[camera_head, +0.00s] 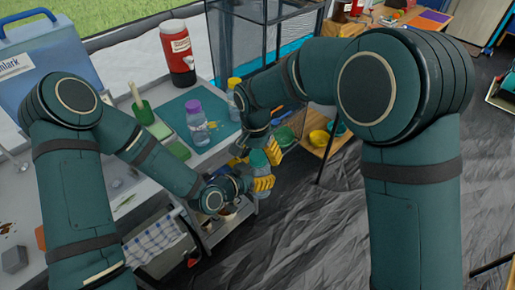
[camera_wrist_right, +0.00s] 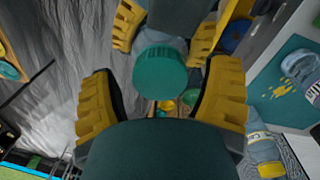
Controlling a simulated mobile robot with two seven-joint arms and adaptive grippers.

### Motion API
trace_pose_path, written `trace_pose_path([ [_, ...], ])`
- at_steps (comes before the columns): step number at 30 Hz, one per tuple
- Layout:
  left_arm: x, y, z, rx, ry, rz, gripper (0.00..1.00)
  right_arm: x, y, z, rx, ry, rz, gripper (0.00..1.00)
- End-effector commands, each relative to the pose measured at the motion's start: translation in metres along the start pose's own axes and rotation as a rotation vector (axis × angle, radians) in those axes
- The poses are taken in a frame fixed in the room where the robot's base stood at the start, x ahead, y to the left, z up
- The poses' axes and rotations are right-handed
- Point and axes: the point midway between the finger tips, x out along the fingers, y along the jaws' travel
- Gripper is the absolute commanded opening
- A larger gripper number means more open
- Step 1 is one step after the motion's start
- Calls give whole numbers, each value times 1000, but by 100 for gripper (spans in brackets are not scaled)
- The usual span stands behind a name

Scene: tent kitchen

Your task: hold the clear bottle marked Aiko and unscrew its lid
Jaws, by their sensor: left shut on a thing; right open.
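A bottle with a round teal lid (camera_wrist_right: 160,68) is held in my left gripper (camera_head: 262,183), off the counter's right edge. The lid also shows in the head view (camera_head: 258,159); the bottle's body and any marking are hidden. In the right wrist view, the left gripper's yellow fingers (camera_wrist_right: 168,32) are shut around the bottle beyond the lid. My right gripper (camera_wrist_right: 160,100) is open, its yellow fingers spread on either side of the lid with visible gaps. It also shows in the head view (camera_head: 258,152), partly hidden by its own arm.
A purple-lidded bottle (camera_head: 197,124) stands on the teal mat (camera_head: 175,110), and a yellow-lidded bottle (camera_head: 234,97) stands to its right. A red jug (camera_head: 178,55) is behind. Floor (camera_head: 300,225) is clear in front.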

Motion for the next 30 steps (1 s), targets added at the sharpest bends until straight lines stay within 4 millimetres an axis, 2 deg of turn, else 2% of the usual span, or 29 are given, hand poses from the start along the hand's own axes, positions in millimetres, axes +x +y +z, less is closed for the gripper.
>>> trace_pose_path([
  [7, 0, 0, 0, 0, 1, 0, 0, 1, 0, 0, 0, 0, 0, 78],
  [13, 0, 0, 0, 0, 1, 0, 0, 0, 0, 0, -1, -1, 0, 8],
  [14, 0, 0, 0, 0, 1, 0, 0, 0, 0, 0, -1, -1, 0, 5],
  [19, 0, 0, 0, 0, 1, 0, 0, 0, 0, 0, -11, -1, 0, 5],
  [25, 0, 0, 0, 1, 1, 0, 0, 1, 0, 0, -207, -1, 1, 5],
  [30, 0, 0, 0, 1, 1, 0, 0, 0, 0, 1, -275, -1, 0, 5],
])
